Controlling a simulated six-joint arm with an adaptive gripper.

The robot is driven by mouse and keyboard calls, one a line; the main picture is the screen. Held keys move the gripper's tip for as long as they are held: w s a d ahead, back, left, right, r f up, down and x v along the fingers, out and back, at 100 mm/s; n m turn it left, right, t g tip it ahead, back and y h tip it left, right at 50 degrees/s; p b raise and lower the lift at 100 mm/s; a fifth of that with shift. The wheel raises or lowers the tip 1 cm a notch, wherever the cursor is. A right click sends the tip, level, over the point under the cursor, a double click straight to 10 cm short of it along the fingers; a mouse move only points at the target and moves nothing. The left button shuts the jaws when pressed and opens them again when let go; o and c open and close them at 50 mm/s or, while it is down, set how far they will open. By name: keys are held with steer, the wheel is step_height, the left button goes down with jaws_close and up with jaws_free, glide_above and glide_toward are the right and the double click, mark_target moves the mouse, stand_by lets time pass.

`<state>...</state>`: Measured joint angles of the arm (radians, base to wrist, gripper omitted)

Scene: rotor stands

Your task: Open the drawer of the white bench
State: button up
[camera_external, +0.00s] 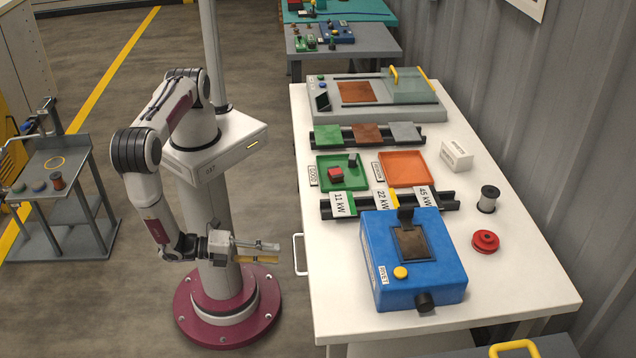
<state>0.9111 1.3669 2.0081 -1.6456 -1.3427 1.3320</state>
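The white bench (522,270) fills the right half of the view. A white bar handle (297,254) stands out from its left side, below the tabletop. The drawer front itself is hidden from this angle, so I cannot tell how far it is in or out. My gripper (277,254) is to the left of the handle, at about its height in the picture, with its fingers pointing right toward it. The grey and yellow fingers look apart with nothing between them. A small gap shows between the fingertips and the handle.
A grey trolley (85,160) stands far left. The floor between trolley and my base is clear.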

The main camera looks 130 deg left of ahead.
mark_target(296, 254)
steer(key=shift+x, duration=3.85)
jaws_close()
